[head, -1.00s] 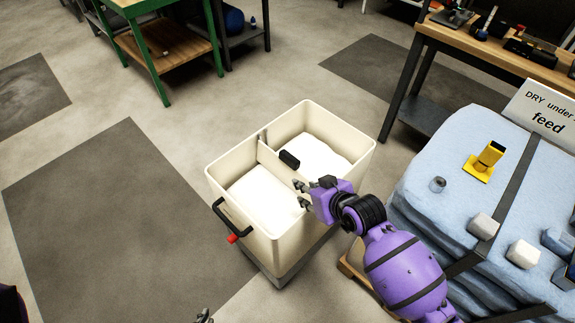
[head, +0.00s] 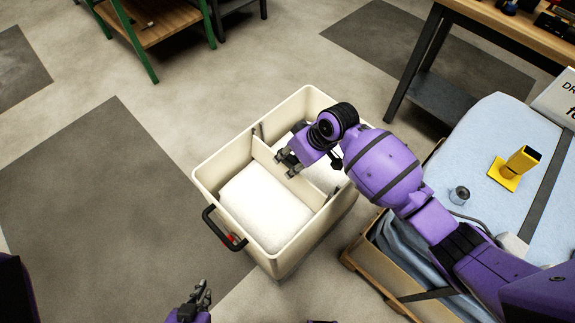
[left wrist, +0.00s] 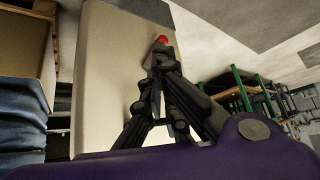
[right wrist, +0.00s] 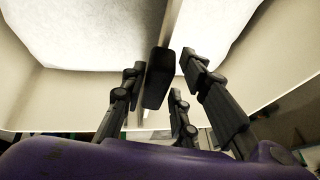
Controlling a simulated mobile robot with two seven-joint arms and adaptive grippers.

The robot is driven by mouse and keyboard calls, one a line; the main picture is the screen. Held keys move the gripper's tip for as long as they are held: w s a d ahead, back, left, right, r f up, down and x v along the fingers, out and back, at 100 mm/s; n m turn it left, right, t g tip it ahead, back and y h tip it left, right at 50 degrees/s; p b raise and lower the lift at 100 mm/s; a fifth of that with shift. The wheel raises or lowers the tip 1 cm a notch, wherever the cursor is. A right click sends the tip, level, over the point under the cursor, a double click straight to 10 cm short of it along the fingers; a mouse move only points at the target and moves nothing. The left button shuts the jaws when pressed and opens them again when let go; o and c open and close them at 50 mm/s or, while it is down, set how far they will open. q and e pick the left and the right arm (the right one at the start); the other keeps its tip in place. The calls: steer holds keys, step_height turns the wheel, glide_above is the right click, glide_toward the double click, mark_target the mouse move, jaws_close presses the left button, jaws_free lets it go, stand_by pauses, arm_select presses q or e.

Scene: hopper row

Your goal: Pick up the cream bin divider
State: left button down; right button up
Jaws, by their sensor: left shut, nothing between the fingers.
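The cream bin divider (head: 267,158) stands upright across the inside of the cream bin (head: 205,172) and splits it into two compartments. The divider's thin edge also shows in the right wrist view (right wrist: 173,22), with a dark grip block (right wrist: 157,80) on it. My right gripper (head: 285,163) is over the divider, fingers pointing down. In the right wrist view its open fingers (right wrist: 162,70) lie on either side of the grip block; I cannot tell whether they touch it. My left gripper (head: 203,295) is shut and empty, low in front of the bin.
White material (head: 262,207) fills the lower part of both compartments. A black handle with a red part (head: 228,238) is on the bin's near-left side. A pallet of blue sacks (head: 480,130) with a yellow object (head: 516,167) stands at right. The floor at left is clear.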

mark_target(282, 166)
steer(key=x, duration=0.4)
steer(key=b+x, duration=0.1)
steer(key=x, duration=0.1)
steer(key=shift+w+a+f, duration=0.2)
steer(key=shift+w+a, duration=0.05)
steer(key=shift+w, duration=0.15)
steer(key=shift+c, duration=0.4)
jaws_close()
steer(key=shift+r, duration=0.1)
